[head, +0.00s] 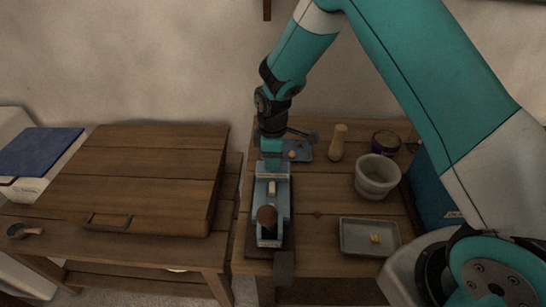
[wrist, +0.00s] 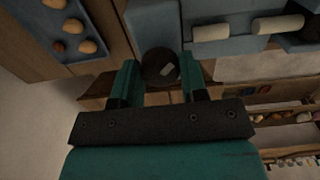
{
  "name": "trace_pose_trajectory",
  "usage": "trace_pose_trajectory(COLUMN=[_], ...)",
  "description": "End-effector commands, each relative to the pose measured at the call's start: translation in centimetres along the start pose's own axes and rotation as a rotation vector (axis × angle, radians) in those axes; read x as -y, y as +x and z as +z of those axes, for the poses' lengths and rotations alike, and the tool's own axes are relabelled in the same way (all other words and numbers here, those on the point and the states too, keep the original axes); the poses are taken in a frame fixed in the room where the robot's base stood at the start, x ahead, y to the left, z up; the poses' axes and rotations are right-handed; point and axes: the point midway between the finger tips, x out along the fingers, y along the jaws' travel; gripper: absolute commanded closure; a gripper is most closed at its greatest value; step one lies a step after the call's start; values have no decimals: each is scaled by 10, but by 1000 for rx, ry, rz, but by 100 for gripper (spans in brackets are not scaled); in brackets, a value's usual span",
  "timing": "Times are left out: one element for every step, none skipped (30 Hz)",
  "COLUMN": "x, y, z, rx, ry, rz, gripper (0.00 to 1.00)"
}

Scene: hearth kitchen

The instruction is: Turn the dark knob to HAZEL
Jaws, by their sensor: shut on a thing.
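The dark knob (wrist: 158,66) is round with a short pale mark and sits at the end of a blue device. In the wrist view my gripper (wrist: 160,76) is shut on it, one teal finger on each side. The pale mark lies off-centre, slanting towards the upper right of that view. In the head view the blue device (head: 259,190) stands on the wooden table, and my gripper (head: 272,162) is at its far end, hiding the knob. I can read no HAZEL label in either view.
A brown ball-shaped part (head: 267,216) is on the device's near end. A blue tray (wrist: 62,38) with several small round things lies beside the gripper. A wooden pestle-like piece (head: 338,143), a pale bowl (head: 377,177) and a grey tray (head: 352,248) stand to the right.

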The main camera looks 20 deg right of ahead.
Motion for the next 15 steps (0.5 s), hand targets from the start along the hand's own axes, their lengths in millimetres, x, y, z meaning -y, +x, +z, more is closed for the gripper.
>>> trace_pose_trajectory(x=[-1,-1,-1,-1,-1,-1,-1,-1,-1,-1,-1,-1,-1,-1,-1], y=[-1,-1,-1,-1,-1,-1,-1,-1,-1,-1,-1,-1,-1,-1,-1], z=[0,0,0,0,0,0,0,0,0,0,0,0,0,0,0], rx=[-1,-1,-1,-1,-1,-1,-1,-1,-1,-1,-1,-1,-1,-1,-1], ry=[-5,-7,-10,-11,-12,-13,-13,-13,-13,-12,-12,-12,-12,-12,-12], rz=[2,2,2,2,2,2,2,2,2,2,2,2,2,2,2], gripper=[84,84,84,84,84,84,84,84,84,84,84,84,84,84,51])
